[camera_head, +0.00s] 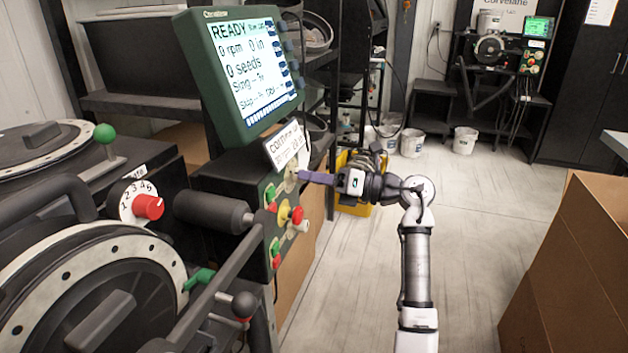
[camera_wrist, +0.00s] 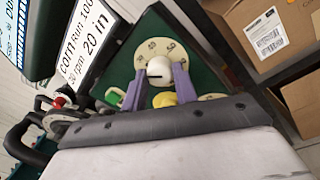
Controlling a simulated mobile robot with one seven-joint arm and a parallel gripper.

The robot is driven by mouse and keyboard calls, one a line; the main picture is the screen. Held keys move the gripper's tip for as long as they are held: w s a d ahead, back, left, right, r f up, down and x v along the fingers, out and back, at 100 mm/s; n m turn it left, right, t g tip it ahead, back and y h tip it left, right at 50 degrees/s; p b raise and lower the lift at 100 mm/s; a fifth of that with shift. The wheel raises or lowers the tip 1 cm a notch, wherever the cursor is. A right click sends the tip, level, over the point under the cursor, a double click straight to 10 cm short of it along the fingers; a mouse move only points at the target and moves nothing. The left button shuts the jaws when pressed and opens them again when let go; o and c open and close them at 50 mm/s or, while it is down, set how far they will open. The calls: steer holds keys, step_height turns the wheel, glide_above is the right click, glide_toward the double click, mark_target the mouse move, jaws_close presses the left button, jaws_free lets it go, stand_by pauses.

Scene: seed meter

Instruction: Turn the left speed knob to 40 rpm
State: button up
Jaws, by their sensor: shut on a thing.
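A white knob (camera_wrist: 159,70) with a dark line on its face sits on a round cream dial (camera_wrist: 144,52) with small numbers. My gripper (camera_wrist: 158,84) has its two purple fingers on either side of this knob and is shut on it. In the head view my gripper (camera_head: 308,177) reaches from the right to the top of the green control panel (camera_head: 262,196), and the fingers mostly hide the knob. The dial numbers and the knob's exact setting are too small to read surely. The tilted green-framed display (camera_head: 247,70) reads READY, 0 rpm and 0 seeds.
A white card (camera_head: 287,147) hangs just above. A black handle (camera_head: 213,212) sticks out left of the panel. Cardboard boxes (camera_head: 570,270) stand right; the floor between is clear.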

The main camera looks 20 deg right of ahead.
steer(key=shift+s+m+t+h+p, duration=0.1)
steer(key=shift+m+t+p, duration=0.35)
steer(key=shift+m, duration=2)
steer(key=shift+w+m+t+h+p, duration=0.1)
steer(key=shift+m+p, duration=0.7)
steer(key=shift+m, duration=1.7)
steer(key=shift+s+m+t+h+p, duration=0.1)
steer(key=shift+m+t+p, duration=0.35)
steer(key=shift+m, duration=2)
steer(key=o, duration=1)
steer(key=shift+c, duration=0.2)
steer(key=shift+f, duration=0.1)
steer(key=b+v, duration=0.4)
steer(key=v, duration=0.9)
steer(key=shift+d, duration=0.4)
